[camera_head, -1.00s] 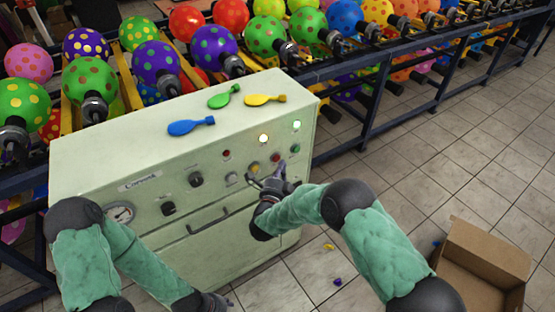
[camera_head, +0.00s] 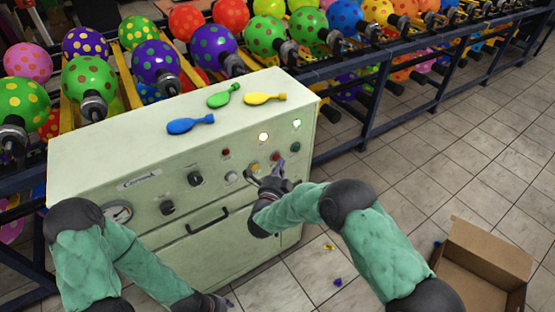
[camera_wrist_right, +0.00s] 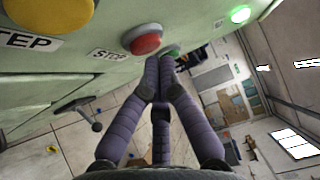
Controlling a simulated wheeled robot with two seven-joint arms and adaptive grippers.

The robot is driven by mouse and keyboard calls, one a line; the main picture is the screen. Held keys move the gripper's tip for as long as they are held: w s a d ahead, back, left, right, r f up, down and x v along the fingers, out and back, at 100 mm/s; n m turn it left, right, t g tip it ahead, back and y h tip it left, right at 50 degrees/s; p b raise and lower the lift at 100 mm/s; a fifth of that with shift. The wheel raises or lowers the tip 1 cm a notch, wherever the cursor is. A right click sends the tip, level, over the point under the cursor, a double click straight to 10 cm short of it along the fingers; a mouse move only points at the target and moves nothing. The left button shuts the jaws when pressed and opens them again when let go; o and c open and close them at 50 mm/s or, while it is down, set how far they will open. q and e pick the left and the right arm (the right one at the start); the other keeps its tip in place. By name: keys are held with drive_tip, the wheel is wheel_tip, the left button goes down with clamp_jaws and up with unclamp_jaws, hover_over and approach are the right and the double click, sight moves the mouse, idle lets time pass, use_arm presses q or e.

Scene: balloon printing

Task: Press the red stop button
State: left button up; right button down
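The red stop button (camera_wrist_right: 145,42) is on the front panel of the pale green machine (camera_head: 120,150), beside a STOP label in the right wrist view. In the head view the red button (camera_head: 275,157) shows just above my right fingers. My right gripper (camera_wrist_right: 160,62) has its purple fingers drawn together at the tips, with nothing between them. The tips are just right of and below the button in the wrist view; I cannot tell whether they touch it. My left gripper (camera_head: 215,303) is low in front of the machine, its fingers mostly cut off.
A yellow button (camera_wrist_right: 45,14) and a green button (camera_wrist_right: 173,51) flank the red one. Panel lamps (camera_head: 264,137) glow above. Flat balloons (camera_head: 191,124) lie on the machine top. An open cardboard box (camera_head: 485,262) stands on the floor at right.

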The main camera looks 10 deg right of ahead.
drive_tip(key=shift+w+a+b, duration=0.15)
drive_tip(key=shift+w+b, duration=0.25)
drive_tip(key=shift+w, duration=0.1)
idle(0.8)
drive_tip(key=shift+s+r, duration=0.1)
drive_tip(key=shift+s, duration=0.05)
drive_tip(key=shift+s+d, duration=0.35)
drive_tip(key=shift+s, duration=0.45)
drive_tip(key=shift+s+d+p, duration=0.15)
drive_tip(key=shift+s+d, duration=0.2)
drive_tip(key=shift+s, duration=0.6)
drive_tip(key=shift+s+d+p, duration=0.2)
drive_tip(key=shift+s+d, duration=0.1)
drive_tip(key=shift+s, duration=0.6)
drive_tip(key=shift+s+d+p, duration=0.15)
drive_tip(key=shift+s+d, duration=0.2)
drive_tip(key=shift+s, duration=0.6)
